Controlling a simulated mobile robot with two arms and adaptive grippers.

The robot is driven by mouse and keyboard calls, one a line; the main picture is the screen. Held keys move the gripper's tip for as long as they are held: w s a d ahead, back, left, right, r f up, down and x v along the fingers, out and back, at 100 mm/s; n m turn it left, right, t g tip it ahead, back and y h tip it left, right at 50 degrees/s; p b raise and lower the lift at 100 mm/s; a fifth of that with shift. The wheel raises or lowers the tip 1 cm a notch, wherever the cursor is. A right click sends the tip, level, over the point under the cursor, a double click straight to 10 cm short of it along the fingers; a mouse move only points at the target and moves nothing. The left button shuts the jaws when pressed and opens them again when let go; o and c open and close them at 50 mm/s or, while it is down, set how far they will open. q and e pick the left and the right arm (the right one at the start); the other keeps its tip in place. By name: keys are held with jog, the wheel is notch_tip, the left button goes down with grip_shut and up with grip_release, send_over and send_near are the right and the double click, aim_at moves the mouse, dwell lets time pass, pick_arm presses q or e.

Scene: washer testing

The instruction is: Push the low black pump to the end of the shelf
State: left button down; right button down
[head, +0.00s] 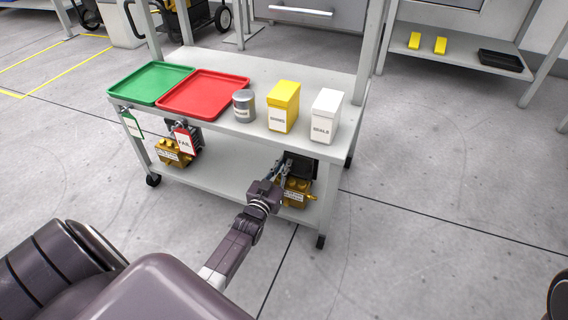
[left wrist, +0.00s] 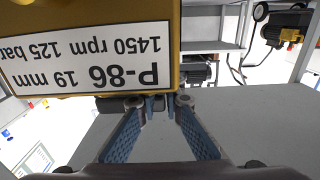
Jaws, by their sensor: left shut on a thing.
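In the head view, a pump with a black motor part (head: 301,166) and a gold front (head: 295,191) stands on the cart's lower shelf (head: 232,183), near its right end. My left gripper (head: 282,172) is at the left side of this pump. In the left wrist view, the pump's gold body and white label "P-86 19 mm 1450 rpm 125 bar" (left wrist: 90,70) appear upside down. The left gripper's fingertips (left wrist: 158,102) are close together on a dark part of the pump; the exact contact is partly hidden. My right gripper is not in view.
Another gold and black pump (head: 175,152) stands at the shelf's left end. Above are a green tray (head: 150,83), a red tray (head: 203,92), a grey can (head: 244,106), a yellow box (head: 284,106) and a white box (head: 325,117). The shelf's middle is clear.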

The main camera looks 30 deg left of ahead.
pick_arm(q)
jog(key=shift+d, duration=0.15)
jog(key=c, duration=2)
grip_release()
jog(key=v, duration=1.2)
